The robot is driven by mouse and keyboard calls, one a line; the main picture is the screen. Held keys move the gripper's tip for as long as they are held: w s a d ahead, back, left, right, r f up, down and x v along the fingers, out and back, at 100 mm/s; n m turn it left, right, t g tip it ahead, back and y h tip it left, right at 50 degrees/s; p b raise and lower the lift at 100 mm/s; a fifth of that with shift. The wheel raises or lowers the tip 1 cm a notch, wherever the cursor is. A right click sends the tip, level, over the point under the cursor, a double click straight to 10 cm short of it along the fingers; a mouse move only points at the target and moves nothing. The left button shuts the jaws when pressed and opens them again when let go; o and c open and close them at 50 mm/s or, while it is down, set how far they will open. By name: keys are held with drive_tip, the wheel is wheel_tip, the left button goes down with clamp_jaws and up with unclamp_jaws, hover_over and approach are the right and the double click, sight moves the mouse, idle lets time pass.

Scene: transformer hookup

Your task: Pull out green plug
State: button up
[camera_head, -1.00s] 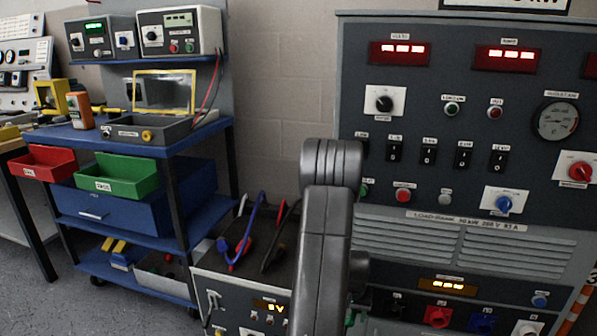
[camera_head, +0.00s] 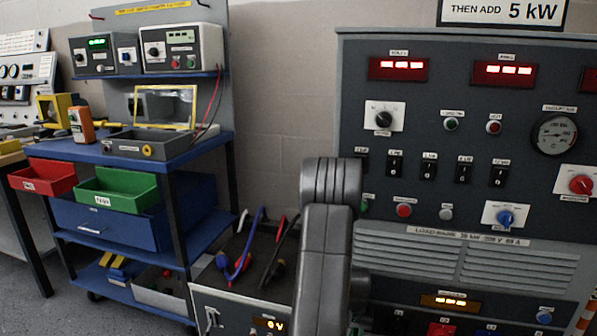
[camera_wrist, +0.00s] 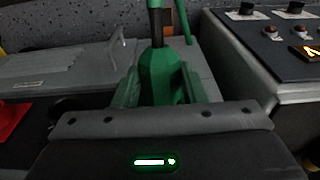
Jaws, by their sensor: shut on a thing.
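A green plug (camera_wrist: 162,76) stands in the middle of the wrist view, with a dark lead or stem rising from its top. My gripper (camera_wrist: 160,92) is shut on it, with one greenish finger on each side of its body. The lower end of the plug is hidden behind my gripper's housing, so I cannot tell whether it sits in a socket. In the head view my grey arm hides the gripper and the plug.
A load bank panel (camera_head: 440,252) with sockets along its bottom stands at the right. A blue cart (camera_head: 222,240) with a red bin (camera_head: 42,177) and a green bin (camera_head: 117,190) is at the left. Blue and red leads (camera_head: 240,258) lie on a low box beside my arm.

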drive_tip(key=shift+s, duration=0.2)
drive_tip(key=shift+s+a, duration=0.2)
drive_tip(key=shift+s, duration=0.4)
drive_tip(key=shift+s+a+b, duration=0.15)
drive_tip(key=shift+s+b, duration=0.05)
drive_tip(key=shift+s, duration=0.3)
drive_tip(key=shift+s+a+b, duration=0.15)
drive_tip(key=shift+s, duration=0.35)
drive_tip(key=s, duration=0.2)
drive_tip(key=s+a+b, duration=0.1)
drive_tip(key=s, duration=0.1)
drive_tip(key=shift+s+a, duration=0.15)
drive_tip(key=shift+s, duration=0.15)
